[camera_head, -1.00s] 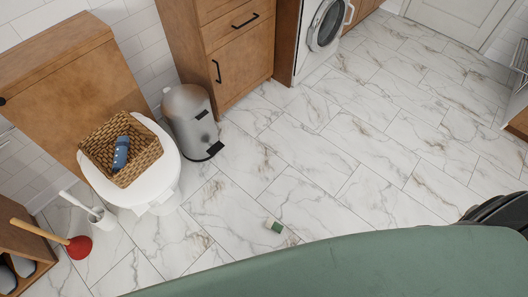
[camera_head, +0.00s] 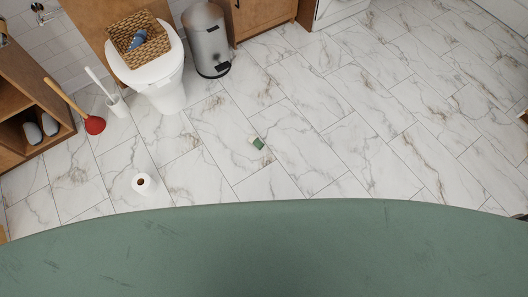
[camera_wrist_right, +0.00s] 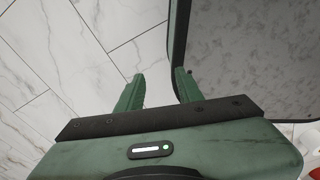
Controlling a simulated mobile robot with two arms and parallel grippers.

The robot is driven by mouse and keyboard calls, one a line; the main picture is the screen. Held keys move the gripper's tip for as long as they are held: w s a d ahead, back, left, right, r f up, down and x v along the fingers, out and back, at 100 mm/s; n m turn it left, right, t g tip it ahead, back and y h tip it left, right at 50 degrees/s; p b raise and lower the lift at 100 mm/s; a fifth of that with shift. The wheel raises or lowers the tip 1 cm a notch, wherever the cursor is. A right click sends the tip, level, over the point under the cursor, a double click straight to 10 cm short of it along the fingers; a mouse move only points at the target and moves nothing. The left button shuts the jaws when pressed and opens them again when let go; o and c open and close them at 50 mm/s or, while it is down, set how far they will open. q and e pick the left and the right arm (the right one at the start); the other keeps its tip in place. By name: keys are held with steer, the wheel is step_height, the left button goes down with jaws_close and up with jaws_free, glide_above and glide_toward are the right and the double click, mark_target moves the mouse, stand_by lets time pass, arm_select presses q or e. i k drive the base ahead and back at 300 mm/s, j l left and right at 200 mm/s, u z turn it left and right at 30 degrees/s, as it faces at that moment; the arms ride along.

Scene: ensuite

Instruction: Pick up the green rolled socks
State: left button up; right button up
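The green rolled socks (camera_head: 257,143), small and green with a pale end, lie on the marble floor in the middle of the head view, beyond the edge of my green body. They do not show in the right wrist view. My right gripper (camera_wrist_right: 158,90) shows only in the right wrist view; its two green fingers are apart, with nothing between them. My left gripper is not in view.
A toilet (camera_head: 150,70) with a wicker basket (camera_head: 155,50) on its lid stands back left, beside a grey bin (camera_head: 207,40). A toilet paper roll (camera_head: 142,183), a red plunger (camera_head: 94,124) and a toilet brush (camera_head: 117,105) are at left. Floor around the socks is clear.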

mark_target(254, 140)
steer(key=i+l+u, duration=0.1)
steer(key=u, duration=0.9)
steer(key=i+l+u, duration=0.15)
steer(key=l+u, duration=0.25)
steer(key=l, duration=0.35)
steer(key=l+u, duration=0.4)
steer(key=l, duration=0.35)
steer(key=k+l+u, duration=0.1)
steer(key=l+u, duration=0.3)
steer(key=l, duration=0.35)
